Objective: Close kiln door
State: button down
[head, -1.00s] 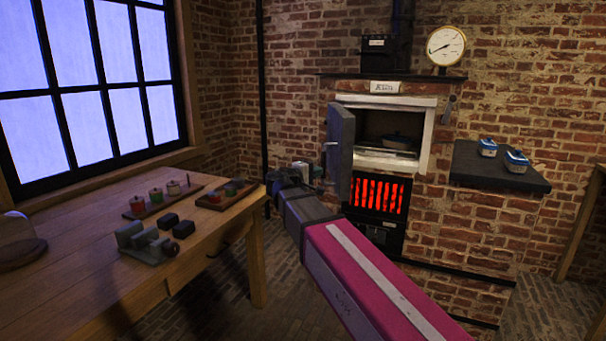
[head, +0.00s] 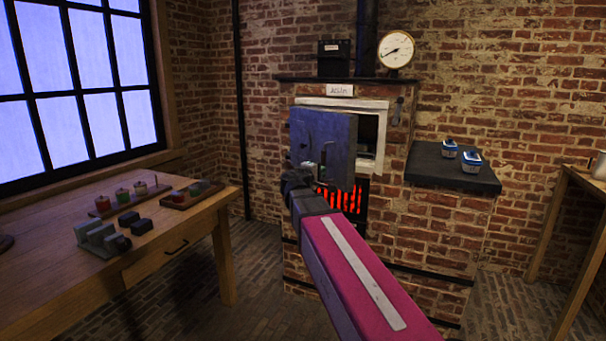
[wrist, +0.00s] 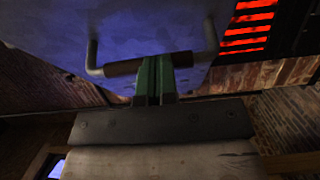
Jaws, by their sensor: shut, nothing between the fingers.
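The kiln door (head: 325,140) is a flat dark blue-grey panel, partly open, standing in front of most of the kiln opening (head: 369,140). A gap shows at its right, with the pale frame around the opening. In the wrist view the door face (wrist: 130,30) fills the top, with a bar handle (wrist: 122,68) with a brown grip across it. My gripper (wrist: 155,62) has its green fingers together, overlapping the middle of the handle grip; I cannot tell if they touch it. In the head view my gripper (head: 322,178) is at the door's lower part.
Red glowing bars (head: 350,198) sit below the door. A dark shelf (head: 450,170) at the right holds two blue-and-white pots. A wooden table (head: 170,240) at the left bears jars and metal blocks. A pressure gauge (head: 396,49) stands on top of the kiln. The floor between is clear.

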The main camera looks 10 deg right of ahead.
jog(key=w+d+n+t+y, duration=0.1)
jog(key=w+d, duration=0.4)
jog(key=d, duration=0.5)
jog(key=w+d+n+t+y, duration=0.1)
jog(key=w+d+n+y, duration=0.1)
jog(key=w+d, duration=0.4)
jog(key=shift+d+t+y, duration=0.4)
jog(key=shift+d, duration=1.9)
jog(key=shift+w+d+r, duration=0.15)
jog(key=shift+w+r, duration=0.05)
jog(key=shift+w, duration=0.05)
jog(key=shift+s, duration=0.1)
jog(key=s+d, duration=0.1)
jog(key=s, duration=1.3)
jog(key=shift+d+f, duration=0.25)
jog(key=shift+d, duration=0.05)
